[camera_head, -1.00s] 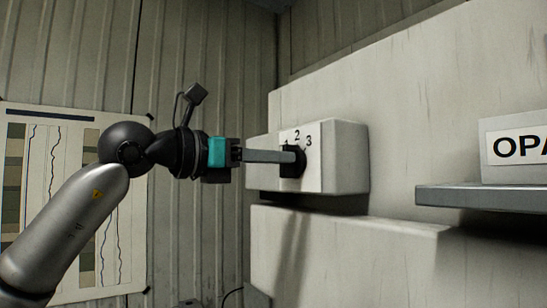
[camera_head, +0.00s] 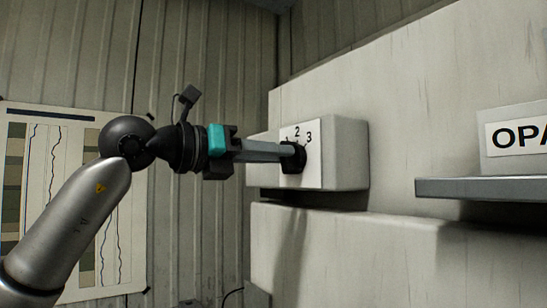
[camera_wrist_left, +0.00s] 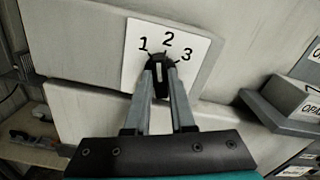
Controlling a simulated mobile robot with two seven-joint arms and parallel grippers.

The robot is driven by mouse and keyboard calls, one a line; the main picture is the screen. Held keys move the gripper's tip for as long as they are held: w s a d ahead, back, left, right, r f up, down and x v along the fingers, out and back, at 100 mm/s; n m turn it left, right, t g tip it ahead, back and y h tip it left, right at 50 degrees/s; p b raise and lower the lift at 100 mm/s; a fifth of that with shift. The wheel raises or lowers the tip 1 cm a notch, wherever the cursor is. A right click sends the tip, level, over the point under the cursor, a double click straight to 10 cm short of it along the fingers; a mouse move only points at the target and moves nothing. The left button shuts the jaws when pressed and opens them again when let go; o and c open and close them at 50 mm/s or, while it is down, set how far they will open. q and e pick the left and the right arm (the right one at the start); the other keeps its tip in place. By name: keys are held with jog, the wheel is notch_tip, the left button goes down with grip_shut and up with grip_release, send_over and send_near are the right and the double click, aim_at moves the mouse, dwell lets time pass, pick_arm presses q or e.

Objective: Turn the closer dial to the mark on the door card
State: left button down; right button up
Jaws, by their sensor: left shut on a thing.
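The closer dial (camera_head: 294,157) is a black knob on a white plate on the front of a pale box (camera_head: 343,155). The plate carries the numbers 1, 2 and 3. In the left wrist view the dial (camera_wrist_left: 158,73) has a white line pointing roughly up the plate, near the 1 and 2 side; its exact mark is hard to tell. My left gripper (camera_head: 286,153) is shut on the dial, one finger on each side, as the left wrist view (camera_wrist_left: 160,84) also shows. I cannot make out a door card. My right gripper is out of view.
A grey shelf (camera_head: 480,190) at the right bears a box lettered "OPA" (camera_head: 518,140), cut off by the picture edge. A chart (camera_head: 122,250) hangs on the ribbed wall at the left. A pale ledge (camera_head: 340,235) runs below the dial box.

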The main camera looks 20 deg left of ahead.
pick_arm(q)
jog(key=n+b, duration=0.1)
jog(key=n, duration=0.4)
jog(key=shift+a, duration=0.1)
dwell(0.5)
jog(key=c, duration=0.8)
grip_release()
jog(key=shift+w, duration=0.1)
jog(key=shift+o, duration=0.2)
jog(key=b+v, duration=0.3)
jog(key=v, duration=1.2)
jog(key=shift+b, duration=0.4)
jog(key=shift+a, duration=0.1)
